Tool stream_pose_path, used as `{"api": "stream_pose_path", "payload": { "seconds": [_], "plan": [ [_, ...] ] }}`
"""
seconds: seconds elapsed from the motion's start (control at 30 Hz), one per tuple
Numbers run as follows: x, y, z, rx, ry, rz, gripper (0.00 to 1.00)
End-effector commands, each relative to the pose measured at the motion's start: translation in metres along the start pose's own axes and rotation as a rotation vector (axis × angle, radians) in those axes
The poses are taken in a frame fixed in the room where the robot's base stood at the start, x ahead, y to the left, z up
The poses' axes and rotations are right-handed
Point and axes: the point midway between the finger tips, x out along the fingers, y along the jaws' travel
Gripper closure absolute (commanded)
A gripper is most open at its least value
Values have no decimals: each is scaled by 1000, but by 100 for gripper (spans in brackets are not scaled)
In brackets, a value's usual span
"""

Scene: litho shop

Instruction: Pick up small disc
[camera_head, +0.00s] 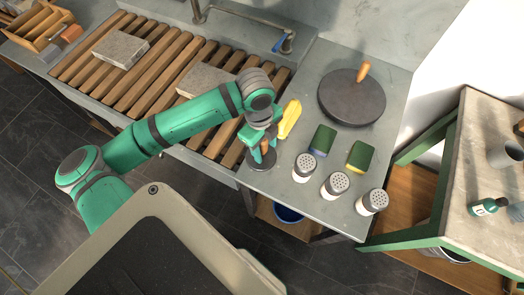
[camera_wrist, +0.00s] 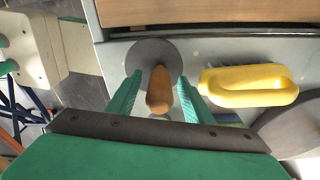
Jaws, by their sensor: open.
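The small disc is dark grey with an upright wooden handle. In the wrist view the small disc (camera_wrist: 143,52) lies on the grey counter, and its wooden handle (camera_wrist: 159,90) stands between my gripper's fingers (camera_wrist: 159,80). The fingers are open, one on each side of the handle, with visible gaps. In the head view the small disc (camera_head: 262,163) shows below my gripper (camera_head: 262,148), near the counter's front left edge; my gripper hides most of its handle.
A yellow-handled tool (camera_head: 290,118) lies close to the right of my gripper. Green sponges (camera_head: 322,140) and several shakers (camera_head: 304,167) stand further right. A large disc (camera_head: 352,98) with a wooden handle sits behind. A slatted wooden rack (camera_head: 150,70) is to the left.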

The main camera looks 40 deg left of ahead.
Motion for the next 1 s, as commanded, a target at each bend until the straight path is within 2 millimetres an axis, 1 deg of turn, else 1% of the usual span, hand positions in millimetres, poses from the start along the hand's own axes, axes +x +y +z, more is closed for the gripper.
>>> {"api": "stream_pose_path", "payload": {
  "seconds": [0.07, 0.17, 0.2, 0.27, 0.3, 1.0],
  "plan": [
    [0, 0, 0, -1, 0, 0, 53],
    [0, 0, 1, -2, 0, -1, 75],
    [0, 0, 1, -2, 0, -1, 85],
    [-1, 0, 1, -3, 0, -1, 99],
    [-1, 0, 1, -3, 0, -1, 100],
    [-1, 0, 1, -3, 0, -1, 100]
  ]
}}
